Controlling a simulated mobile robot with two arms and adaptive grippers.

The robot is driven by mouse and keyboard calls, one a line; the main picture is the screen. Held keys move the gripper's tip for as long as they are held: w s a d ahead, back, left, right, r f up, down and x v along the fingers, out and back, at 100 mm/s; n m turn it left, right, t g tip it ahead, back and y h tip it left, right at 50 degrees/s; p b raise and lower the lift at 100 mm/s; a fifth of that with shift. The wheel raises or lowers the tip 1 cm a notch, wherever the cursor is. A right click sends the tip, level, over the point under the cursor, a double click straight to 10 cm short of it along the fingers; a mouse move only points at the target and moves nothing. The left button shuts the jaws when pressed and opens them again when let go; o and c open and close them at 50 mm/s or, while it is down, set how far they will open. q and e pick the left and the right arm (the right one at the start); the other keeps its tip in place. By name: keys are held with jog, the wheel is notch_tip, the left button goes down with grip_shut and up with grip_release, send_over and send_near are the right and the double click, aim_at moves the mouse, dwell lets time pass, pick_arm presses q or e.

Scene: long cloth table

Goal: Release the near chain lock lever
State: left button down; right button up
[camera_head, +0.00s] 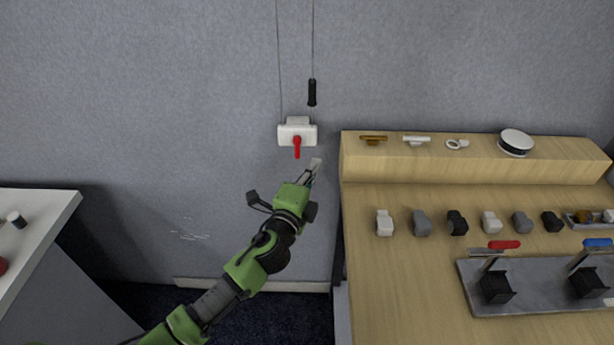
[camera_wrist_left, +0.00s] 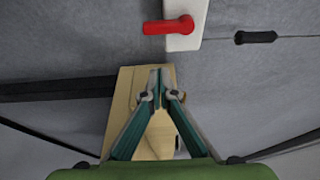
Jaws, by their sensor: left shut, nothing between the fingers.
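A white chain lock box (camera_head: 297,131) is mounted on the grey wall, with a red lever (camera_head: 297,147) on its front hanging downward. Two thin cords run up from the box area, one with a black handle (camera_head: 312,93). My left gripper (camera_head: 316,163) is just below and right of the lever, apart from it, with its fingers shut and empty. In the left wrist view the shut fingertips (camera_wrist_left: 159,70) lie below the red lever (camera_wrist_left: 169,26) and the white box (camera_wrist_left: 186,30), with a gap between. My right gripper is in neither view.
A wooden table (camera_head: 385,285) with a raised back ledge (camera_head: 470,165) stands close to the right of my gripper. It carries several small grey, white and black parts and a metal plate (camera_head: 535,300) with red and blue levers. A white-topped cabinet (camera_head: 45,215) is at left. The wall around the box is clear.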

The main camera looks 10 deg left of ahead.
aim_at(297, 148)
pick_arm(q)
jog(key=w+a, duration=0.1)
jog(key=w+a+p, duration=0.1)
jog(key=a, duration=0.1)
jog(key=shift+w+a, duration=0.25)
jog(key=shift+w, duration=0.05)
dwell(0.4)
